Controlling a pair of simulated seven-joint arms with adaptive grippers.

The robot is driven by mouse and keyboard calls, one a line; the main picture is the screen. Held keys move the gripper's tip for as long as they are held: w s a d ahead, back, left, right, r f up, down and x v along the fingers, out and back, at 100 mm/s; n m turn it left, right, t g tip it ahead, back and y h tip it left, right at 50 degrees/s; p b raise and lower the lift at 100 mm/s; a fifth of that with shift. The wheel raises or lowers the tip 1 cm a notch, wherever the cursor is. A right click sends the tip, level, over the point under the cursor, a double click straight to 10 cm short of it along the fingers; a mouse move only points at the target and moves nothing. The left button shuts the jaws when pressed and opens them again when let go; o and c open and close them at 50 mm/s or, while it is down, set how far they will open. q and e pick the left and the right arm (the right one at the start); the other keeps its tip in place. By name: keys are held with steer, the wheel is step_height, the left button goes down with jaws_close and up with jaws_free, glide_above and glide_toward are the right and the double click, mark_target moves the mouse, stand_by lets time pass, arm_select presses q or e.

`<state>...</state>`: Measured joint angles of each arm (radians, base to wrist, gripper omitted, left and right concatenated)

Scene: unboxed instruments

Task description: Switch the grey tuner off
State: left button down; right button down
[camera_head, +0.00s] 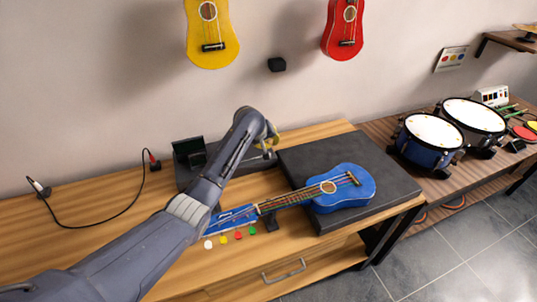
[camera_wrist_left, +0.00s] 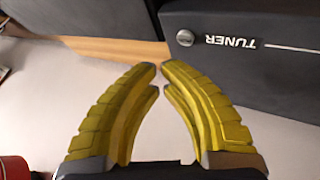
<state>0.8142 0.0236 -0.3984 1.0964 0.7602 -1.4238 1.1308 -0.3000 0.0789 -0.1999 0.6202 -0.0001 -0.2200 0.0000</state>
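The grey tuner (camera_head: 251,162) is a long dark box at the back of the wooden table, partly hidden behind my left arm in the head view. In the left wrist view the tuner (camera_wrist_left: 275,65) fills the upper right, with upside-down TUNER lettering and a round grey button (camera_wrist_left: 185,37) beside it. My left gripper (camera_head: 271,143) is over the tuner's right end in the head view. In the left wrist view its yellow fingertips (camera_wrist_left: 159,70) are nearly together, with nothing between them, a little below the button in the picture and apart from it. My right gripper is not in view.
A blue ukulele (camera_head: 337,190) lies on a dark slab (camera_head: 390,188) right of the tuner, its neck reaching left. Several coloured dots (camera_head: 238,235) mark the table's front. A cable (camera_head: 110,217) lies at the left. Drums (camera_head: 430,138) stand on the right table.

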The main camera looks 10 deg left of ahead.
arm_select(q)
steer(key=shift+r, duration=2.15)
steer(key=shift+a, duration=0.1)
